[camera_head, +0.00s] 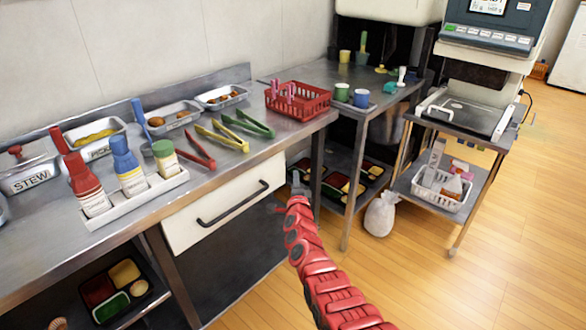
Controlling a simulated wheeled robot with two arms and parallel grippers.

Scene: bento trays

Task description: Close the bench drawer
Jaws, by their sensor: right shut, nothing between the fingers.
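The bench drawer (222,213) has a white front with a black bar handle (232,204). It sits just under the front edge of the metal bench (150,207). No drawer interior shows, and I cannot tell whether a small gap remains behind the front. My right gripper (297,182), on the red arm, is shut and empty. It appears close to the right end of the drawer front, beside the handle rather than on it. Whether it touches the drawer is unclear. My left gripper is not in view.
On the bench stand a white bottle holder (137,203), colored tongs (222,138), food trays and a red basket (298,101). A side table (345,124) adjoins at the right. A white bag (382,214) lies on the floor.

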